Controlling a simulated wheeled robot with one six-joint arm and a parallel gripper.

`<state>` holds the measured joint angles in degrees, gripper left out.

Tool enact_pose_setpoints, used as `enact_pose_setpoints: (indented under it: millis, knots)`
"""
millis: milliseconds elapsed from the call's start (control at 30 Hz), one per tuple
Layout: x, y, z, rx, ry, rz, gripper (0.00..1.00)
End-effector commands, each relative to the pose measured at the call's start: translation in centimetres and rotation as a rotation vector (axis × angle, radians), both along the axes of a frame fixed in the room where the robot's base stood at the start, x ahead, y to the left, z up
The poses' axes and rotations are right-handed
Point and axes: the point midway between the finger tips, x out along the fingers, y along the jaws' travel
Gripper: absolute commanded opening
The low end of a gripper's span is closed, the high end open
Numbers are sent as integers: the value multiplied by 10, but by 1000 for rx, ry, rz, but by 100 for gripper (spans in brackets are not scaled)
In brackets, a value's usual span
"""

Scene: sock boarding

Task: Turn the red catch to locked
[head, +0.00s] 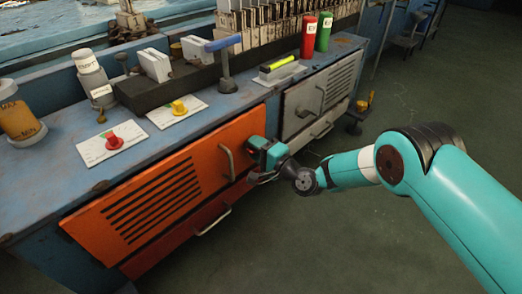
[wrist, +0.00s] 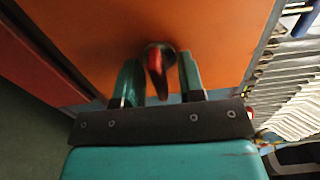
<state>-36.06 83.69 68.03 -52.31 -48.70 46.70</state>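The red catch (wrist: 156,75) is a narrow lever on a round dark base on the orange door (wrist: 220,40). In the wrist view it stands between the two fingers of my gripper (wrist: 160,83), pointing mostly down the picture with a slight slant. Gaps show on both sides of it, so the fingers are open around it and do not appear to touch it. In the head view my gripper (head: 265,152) is at the right edge of the orange door (head: 140,195), beside its handle (head: 227,160). The catch is hidden there behind the gripper.
A red knob (head: 112,141) and a yellow knob (head: 179,108) sit on white cards on the blue bench (head: 60,170). A grey louvred door (head: 325,90) is right of my gripper. Red and green cylinders (head: 309,36) stand on the bench. Open floor lies to the right.

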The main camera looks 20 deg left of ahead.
Motion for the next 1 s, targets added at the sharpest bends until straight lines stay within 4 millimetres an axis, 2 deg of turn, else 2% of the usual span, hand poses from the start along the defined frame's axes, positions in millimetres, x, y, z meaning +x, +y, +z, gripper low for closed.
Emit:
enact_pose_setpoints:
  millis: [167,600,1000]
  knots:
    - [-5,-15,2,-4,5,-1,36]
    - [-46,-112,8,0,8,-4,36]
    - [-52,-128,8,0,2,-1,36]
